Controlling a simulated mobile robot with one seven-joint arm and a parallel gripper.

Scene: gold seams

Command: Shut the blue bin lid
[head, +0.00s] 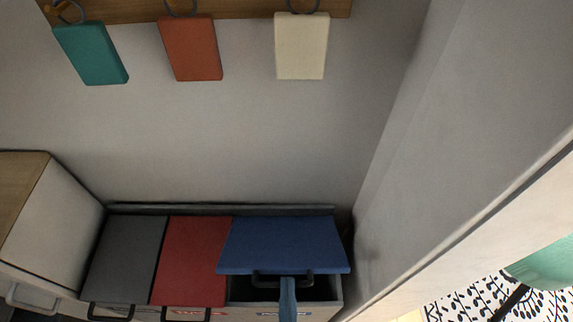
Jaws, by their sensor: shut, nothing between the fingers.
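The blue bin lid (282,243) is in the lower middle of the head view, at the right end of a row of bins. It is tilted up, and a dark gap to the open bin (322,289) shows under its front edge. A dark handle (263,279) is on that edge. A narrow blue-grey piece, which looks like my gripper (287,284), reaches up from the bottom edge of the picture to the handle. Its fingers look shut with nothing between them. I cannot tell whether it touches the lid. The rest of my arm is out of view.
The red lid (190,262) and the grey lid (124,260) lie flat to the left, both with handles. A white cabinet (60,225) stands at far left. A wall (430,160) closes off the right side. Teal, orange and cream tags (301,46) hang above.

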